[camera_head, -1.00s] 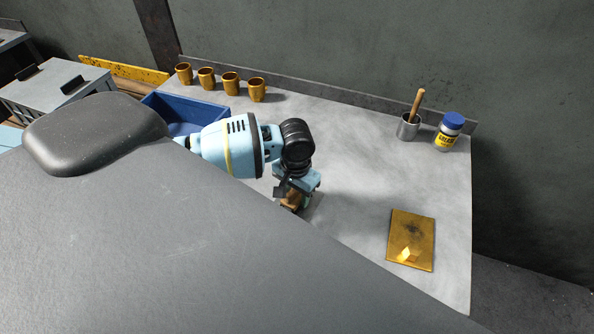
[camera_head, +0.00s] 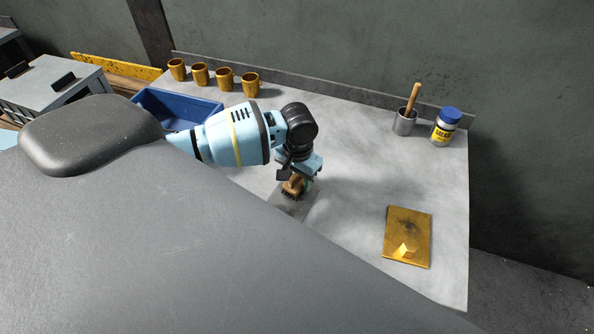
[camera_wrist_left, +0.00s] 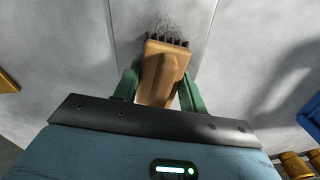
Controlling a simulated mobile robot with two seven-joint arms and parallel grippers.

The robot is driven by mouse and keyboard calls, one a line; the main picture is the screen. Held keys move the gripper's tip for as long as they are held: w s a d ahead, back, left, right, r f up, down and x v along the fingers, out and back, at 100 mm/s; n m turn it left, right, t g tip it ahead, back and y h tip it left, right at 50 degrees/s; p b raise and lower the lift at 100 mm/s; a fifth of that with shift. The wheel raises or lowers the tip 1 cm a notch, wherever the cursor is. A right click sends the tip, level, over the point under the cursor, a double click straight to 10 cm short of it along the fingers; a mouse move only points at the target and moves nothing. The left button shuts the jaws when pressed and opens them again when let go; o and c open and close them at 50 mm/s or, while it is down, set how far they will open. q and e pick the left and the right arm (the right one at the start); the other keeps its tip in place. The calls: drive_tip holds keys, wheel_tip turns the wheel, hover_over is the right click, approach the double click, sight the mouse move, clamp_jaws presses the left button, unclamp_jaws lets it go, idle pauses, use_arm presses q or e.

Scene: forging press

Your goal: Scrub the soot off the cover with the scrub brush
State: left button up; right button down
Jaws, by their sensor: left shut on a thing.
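My left gripper (camera_head: 300,184) is shut on the scrub brush (camera_head: 292,187), which has a wooden body and dark bristles. The wrist view shows the brush (camera_wrist_left: 162,72) between the green fingers, its bristles at the far end. A flat grey metal plate, seemingly the cover (camera_wrist_left: 165,18), lies beneath the brush with a faint dark smudge on it. Part of this plate shows in the head view (camera_head: 304,208), where my own body hides the rest. I cannot tell whether the bristles touch it. My right gripper is not in view.
A grey cup (camera_head: 404,123) with a wooden handle and a blue-lidded jar (camera_head: 444,129) stand behind. A blue bin (camera_head: 211,106) and several brass mugs (camera_head: 225,80) are at left.

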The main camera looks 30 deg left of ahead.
use_arm(q)
drive_tip(key=shift+w+a+f+b, duration=0.15)
drive_tip(key=shift+w+b, duration=0.15)
drive_tip(key=shift+w, duration=1.4)
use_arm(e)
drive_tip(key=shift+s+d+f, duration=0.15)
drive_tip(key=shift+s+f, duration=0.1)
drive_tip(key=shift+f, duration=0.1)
